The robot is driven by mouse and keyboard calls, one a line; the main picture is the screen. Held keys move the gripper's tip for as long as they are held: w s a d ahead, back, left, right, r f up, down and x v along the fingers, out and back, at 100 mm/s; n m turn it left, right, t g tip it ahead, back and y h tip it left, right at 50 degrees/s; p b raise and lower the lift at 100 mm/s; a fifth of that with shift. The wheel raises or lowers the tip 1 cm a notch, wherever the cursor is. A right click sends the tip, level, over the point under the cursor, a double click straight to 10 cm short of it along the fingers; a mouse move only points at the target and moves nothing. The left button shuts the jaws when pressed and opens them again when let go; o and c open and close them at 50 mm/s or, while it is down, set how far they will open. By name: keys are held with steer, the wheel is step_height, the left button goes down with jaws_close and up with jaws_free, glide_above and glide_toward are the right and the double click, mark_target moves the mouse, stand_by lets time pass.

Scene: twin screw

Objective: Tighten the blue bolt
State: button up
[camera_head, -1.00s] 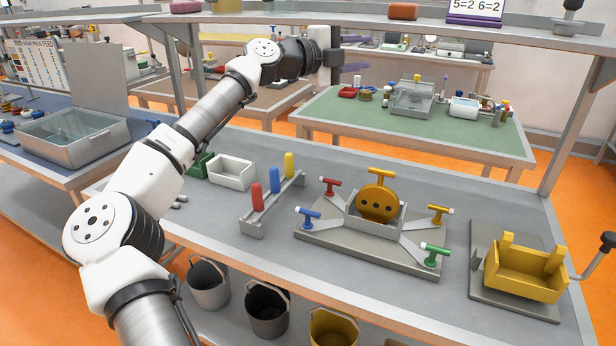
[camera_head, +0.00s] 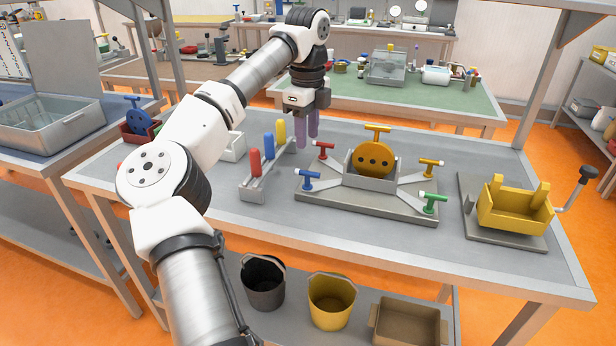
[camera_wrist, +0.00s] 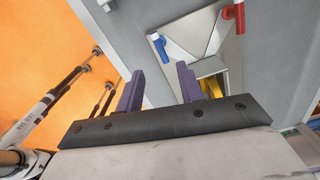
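The blue bolt (camera_head: 310,180) is a T-shaped handle with a whitish tip, at the left front arm of the grey fixture plate (camera_head: 385,207). In the wrist view the blue bolt (camera_wrist: 158,46) lies ahead of and between the fingers. My gripper (camera_head: 307,140) points down above the table, behind and higher than the blue bolt and not touching it. Its two purple fingers are apart and hold nothing; they also show in the wrist view (camera_wrist: 160,90).
An orange wheel (camera_head: 375,160) with a T-handle stands mid-fixture. A rack with red, blue and yellow handles (camera_head: 268,150) stands to the left. A yellow vise-like block (camera_head: 515,208) stands at the right. The table front (camera_head: 350,240) is clear.

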mark_target(308, 173)
step_height(308, 173, down, 12)
steer(key=shift+r+p, duration=0.1)
steer(key=shift+p, duration=0.8)
